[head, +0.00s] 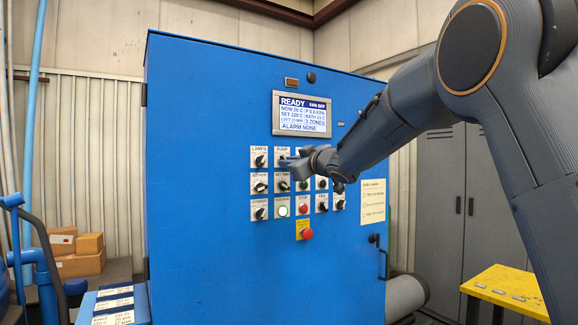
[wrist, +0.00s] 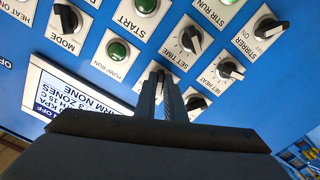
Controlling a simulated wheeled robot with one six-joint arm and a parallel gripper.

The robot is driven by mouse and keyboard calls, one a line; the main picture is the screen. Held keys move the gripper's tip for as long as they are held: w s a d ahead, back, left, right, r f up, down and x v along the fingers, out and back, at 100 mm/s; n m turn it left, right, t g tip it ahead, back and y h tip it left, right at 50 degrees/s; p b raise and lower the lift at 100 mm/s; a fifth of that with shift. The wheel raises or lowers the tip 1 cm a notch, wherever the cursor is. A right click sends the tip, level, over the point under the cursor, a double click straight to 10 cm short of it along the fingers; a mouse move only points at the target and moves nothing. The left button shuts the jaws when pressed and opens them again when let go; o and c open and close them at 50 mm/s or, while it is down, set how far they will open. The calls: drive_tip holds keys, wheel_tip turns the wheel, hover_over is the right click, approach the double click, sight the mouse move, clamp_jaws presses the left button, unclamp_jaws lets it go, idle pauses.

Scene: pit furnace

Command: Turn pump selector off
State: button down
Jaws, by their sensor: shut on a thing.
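The pump selector (head: 282,151) is a black knob on a white plate labelled PUMP, in the top row of the blue cabinet's panel. My gripper (head: 287,162) reaches it from the right in the head view and covers most of the knob. In the wrist view, my gripper's dark fingers (wrist: 160,76) are close together over the selector (wrist: 154,67), shut on its knob. The fingers hide the knob's pointer, so its exact setting cannot be read.
The lamps selector (head: 259,159) is just left. The set time knob (wrist: 190,40) and green pump run lamp (wrist: 118,50) are close by. A display (head: 303,113) reads READY. A red button (head: 306,234) is lower. A yellow table (head: 508,286) stands at right.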

drive_tip(key=shift+r+n, duration=0.1)
drive_tip(key=shift+n, duration=0.3)
drive_tip(key=c, duration=1.8)
unclamp_jaws()
drive_tip(key=shift+c, duration=0.2)
drive_tip(key=b+v, duration=0.2)
drive_tip(key=v, duration=0.5)
drive_tip(key=shift+s+d, duration=0.25)
drive_tip(key=shift+s, duration=0.1)
